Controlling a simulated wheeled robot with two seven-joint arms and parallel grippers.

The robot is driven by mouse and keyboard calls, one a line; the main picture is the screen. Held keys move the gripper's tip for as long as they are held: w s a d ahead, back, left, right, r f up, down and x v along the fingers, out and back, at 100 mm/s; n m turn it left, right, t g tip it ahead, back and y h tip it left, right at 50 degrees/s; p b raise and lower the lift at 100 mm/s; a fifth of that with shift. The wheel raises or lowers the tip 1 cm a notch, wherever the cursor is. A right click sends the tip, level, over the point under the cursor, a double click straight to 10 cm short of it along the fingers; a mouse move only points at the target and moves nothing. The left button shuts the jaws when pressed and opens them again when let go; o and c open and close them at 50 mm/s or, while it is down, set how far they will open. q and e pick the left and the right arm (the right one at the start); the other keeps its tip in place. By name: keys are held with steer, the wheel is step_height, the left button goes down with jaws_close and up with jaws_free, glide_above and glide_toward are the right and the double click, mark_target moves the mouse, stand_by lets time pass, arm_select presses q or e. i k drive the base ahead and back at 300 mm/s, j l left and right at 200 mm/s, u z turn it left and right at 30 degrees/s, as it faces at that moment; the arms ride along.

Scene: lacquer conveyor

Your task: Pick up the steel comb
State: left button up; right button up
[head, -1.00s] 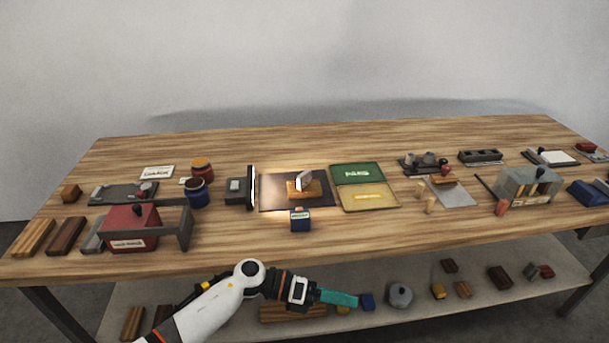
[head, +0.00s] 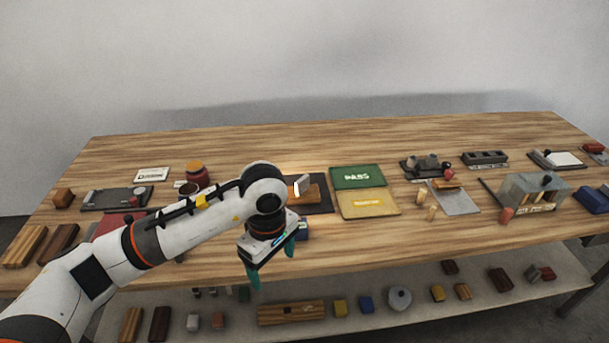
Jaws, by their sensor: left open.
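I cannot single out the steel comb for certain at this size. A pale slanted plate (head: 302,185) stands on a wooden block (head: 311,194) on a dark mat at the middle of the bench. My left gripper (head: 272,263) hangs over the bench's front edge, fingers pointing down, in front of that block. Its teal fingers are apart with nothing between them. My right gripper is not in view.
A green and yellow PASS board (head: 360,177) lies right of the mat. A grey rack (head: 533,190) and several small tools stand farther right. Dark and light wooden bars (head: 26,246) lie at the left. The lower shelf (head: 420,323) holds several small blocks.

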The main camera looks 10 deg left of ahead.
mark_target(302, 184)
steer(key=i, duration=1.25)
